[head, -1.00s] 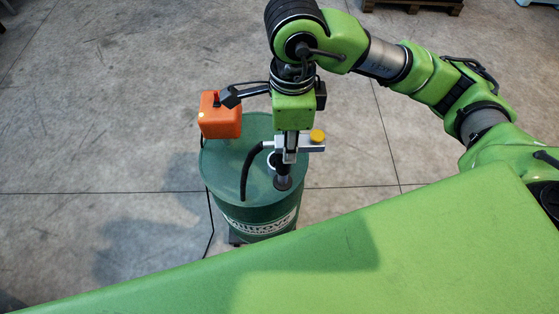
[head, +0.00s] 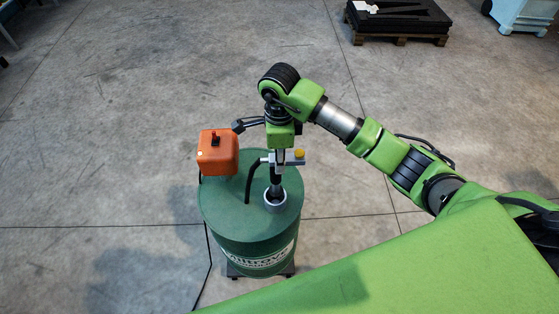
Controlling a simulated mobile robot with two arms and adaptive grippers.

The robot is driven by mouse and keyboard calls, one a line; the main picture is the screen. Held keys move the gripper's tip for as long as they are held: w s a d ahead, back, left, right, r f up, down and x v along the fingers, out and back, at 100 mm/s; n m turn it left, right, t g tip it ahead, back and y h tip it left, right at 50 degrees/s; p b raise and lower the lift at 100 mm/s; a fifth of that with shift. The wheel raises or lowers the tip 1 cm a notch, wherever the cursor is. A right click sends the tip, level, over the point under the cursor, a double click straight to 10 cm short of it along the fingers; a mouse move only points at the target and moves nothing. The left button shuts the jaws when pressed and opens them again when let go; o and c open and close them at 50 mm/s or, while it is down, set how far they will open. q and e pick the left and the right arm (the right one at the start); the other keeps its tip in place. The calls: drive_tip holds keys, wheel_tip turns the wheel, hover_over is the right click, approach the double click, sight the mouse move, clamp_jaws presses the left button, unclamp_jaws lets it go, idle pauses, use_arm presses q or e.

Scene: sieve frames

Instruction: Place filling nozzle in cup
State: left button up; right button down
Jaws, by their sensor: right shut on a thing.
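My right gripper (head: 280,158) points down over the green drum and is shut on the filling nozzle. My left gripper is not in view.
The green drum (head: 250,236) stands on a dark base. An orange box (head: 217,155) with a black handle is at the drum's back left. A black cable runs down the drum's left side. A pallet with a black load (head: 399,20) is far back. The floor around is clear.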

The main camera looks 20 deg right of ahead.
drive_tip(key=shift+s+f+p, duration=0.1)
drive_tip(key=shift+f+p, duration=0.25)
drive_tip(key=shift+f, duration=0.45)
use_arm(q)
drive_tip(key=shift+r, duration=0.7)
use_arm(e)
drive_tip(key=shift+f, duration=0.1)
drive_tip(key=shift+f+b, duration=0.65)
drive_tip(key=shift+b, duration=0.15)
drive_tip(key=c, duration=1.7)
unclamp_jaws()
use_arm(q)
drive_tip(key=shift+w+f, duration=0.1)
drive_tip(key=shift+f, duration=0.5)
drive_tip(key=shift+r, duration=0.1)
use_arm(e)
drive_tip(key=shift+r, duration=0.15)
